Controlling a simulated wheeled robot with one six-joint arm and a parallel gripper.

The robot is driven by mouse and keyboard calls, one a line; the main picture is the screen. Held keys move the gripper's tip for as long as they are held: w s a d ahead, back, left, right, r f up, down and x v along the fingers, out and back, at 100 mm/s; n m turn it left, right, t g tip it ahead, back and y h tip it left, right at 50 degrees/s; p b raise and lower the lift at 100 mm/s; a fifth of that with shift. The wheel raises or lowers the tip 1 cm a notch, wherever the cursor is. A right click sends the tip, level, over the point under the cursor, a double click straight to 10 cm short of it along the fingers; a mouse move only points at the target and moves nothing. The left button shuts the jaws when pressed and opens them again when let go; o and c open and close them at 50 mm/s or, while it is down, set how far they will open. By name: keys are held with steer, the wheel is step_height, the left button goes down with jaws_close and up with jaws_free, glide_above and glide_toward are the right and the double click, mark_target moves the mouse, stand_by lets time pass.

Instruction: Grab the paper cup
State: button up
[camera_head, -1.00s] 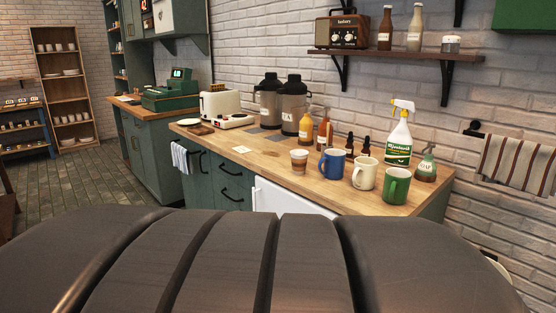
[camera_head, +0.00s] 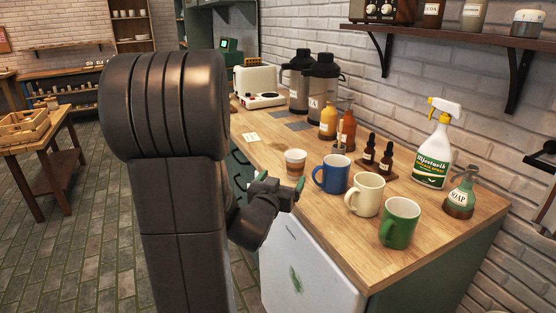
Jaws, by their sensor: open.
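The paper cup (camera_head: 295,163), white with a brown band, stands upright on the wooden counter (camera_head: 345,254) near its front edge, left of the blue mug. My gripper (camera_head: 279,188) is at the counter's front edge, just in front of and below the cup in the picture. Its fingers are open, with green showing at the tips, and nothing is seen between them. I cannot tell whether a finger touches the cup. My dark arm (camera_head: 180,160) fills the left middle of the view and hides part of the counter and cabinets.
Right of the cup stand a blue mug (camera_head: 332,175), a cream mug (camera_head: 365,194) and a green mug (camera_head: 400,223). Behind are syrup bottles (camera_head: 347,130), dropper bottles (camera_head: 386,160), a spray bottle (camera_head: 434,153) and a soap bottle (camera_head: 461,198). A white panel (camera_head: 300,270) is below the counter edge.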

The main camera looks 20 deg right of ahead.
glide_toward(298, 152)
steer(key=shift+w+d+f+p, duration=0.25)
steer(key=shift+w+d+p, duration=0.2)
steer(key=shift+w, duration=0.25)
steer(key=shift+p+x, duration=0.45)
steer(key=shift+x, duration=2.25)
steer(key=shift+s+r, duration=0.15)
steer(key=c, duration=1.1)
steer(key=shift+o, duration=0.2)
